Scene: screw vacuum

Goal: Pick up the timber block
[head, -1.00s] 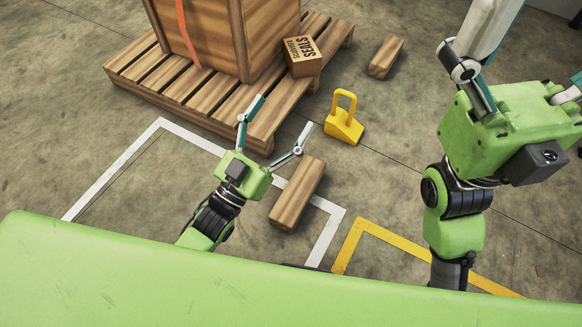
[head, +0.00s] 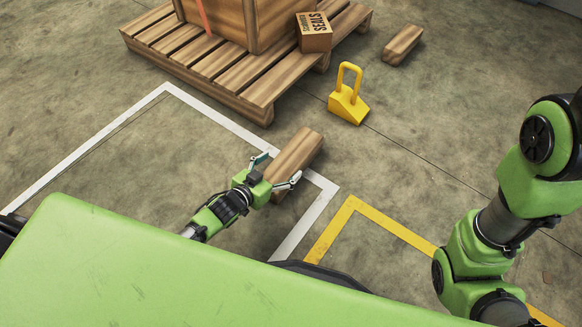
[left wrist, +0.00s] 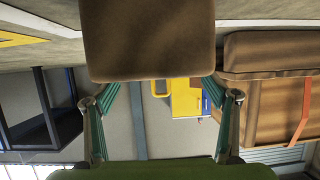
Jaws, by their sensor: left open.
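A brown timber block (head: 299,150) lies on the floor across the white line. My left gripper (head: 279,167) is open at the block's near end, one finger towards each side. In the left wrist view the block's end (left wrist: 150,40) fills the top middle, just beyond the open fingers of my left gripper (left wrist: 160,92). I cannot tell whether the fingers touch it. The block's near end is partly hidden by the gripper in the head view. My right gripper is out of view; only links of that arm show at the right.
A similar wooden block (head: 402,45) lies farther back. A yellow wedge with a handle (head: 348,103) stands beyond the near block. A pallet (head: 258,82) carries a large crate (head: 268,20) and a small box (head: 314,33). Floor around the near block is mostly clear.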

